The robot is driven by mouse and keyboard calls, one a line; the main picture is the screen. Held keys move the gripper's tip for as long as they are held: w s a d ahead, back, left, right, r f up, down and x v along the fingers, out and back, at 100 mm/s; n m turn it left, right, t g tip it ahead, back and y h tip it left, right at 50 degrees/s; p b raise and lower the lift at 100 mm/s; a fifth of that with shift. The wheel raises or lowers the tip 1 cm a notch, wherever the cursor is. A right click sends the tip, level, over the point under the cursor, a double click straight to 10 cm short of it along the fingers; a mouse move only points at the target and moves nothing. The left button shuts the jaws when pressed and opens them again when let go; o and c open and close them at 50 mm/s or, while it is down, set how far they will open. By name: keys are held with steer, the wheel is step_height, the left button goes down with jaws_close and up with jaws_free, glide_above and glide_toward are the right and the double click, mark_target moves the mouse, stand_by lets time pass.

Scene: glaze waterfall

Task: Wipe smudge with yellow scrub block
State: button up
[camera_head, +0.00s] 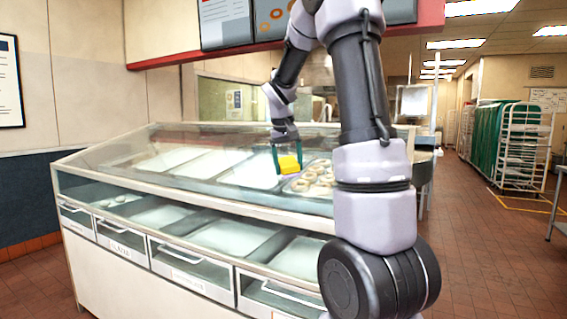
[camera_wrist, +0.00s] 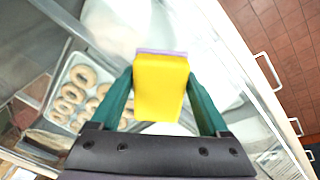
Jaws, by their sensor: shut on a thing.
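The yellow scrub block (camera_head: 290,164) is between the green fingers of my gripper (camera_head: 287,160), over the sloped glass top of the display case (camera_head: 105,157). In the wrist view the block (camera_wrist: 160,85) fills the space between both fingers of my gripper (camera_wrist: 160,92), and a thin purple layer shows along its far edge. My gripper is shut on it. I cannot tell whether the block touches the glass. I cannot make out a distinct smudge; whitish patches (camera_wrist: 215,60) show beyond the block in the wrist view.
A tray of doughnuts (camera_head: 312,178) lies in the case to the right of the block and also shows in the wrist view (camera_wrist: 50,112). Drawers with handles (camera_head: 180,268) line the case's front. White racks (camera_head: 522,150) stand at the far right, with open tiled floor (camera_head: 480,240) before them.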

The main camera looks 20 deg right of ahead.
mark_target(313, 197)
steer(key=shift+x, duration=2.85)
steer(key=shift+x, duration=1)
steer(key=shift+s+d+r, duration=0.1)
steer(key=shift+s+d, duration=0.4)
steer(key=shift+s, duration=0.2)
steer(key=shift+s+d, duration=0.5)
steer(key=shift+s, duration=0.2)
steer(key=shift+s+d, duration=1.2)
steer(key=shift+s, duration=0.25)
steer(key=shift+s+d, duration=1)
steer(key=shift+s, duration=0.35)
steer(key=shift+s+d, duration=1.05)
steer(key=shift+s, duration=0.25)
steer(key=shift+w+a, duration=0.1)
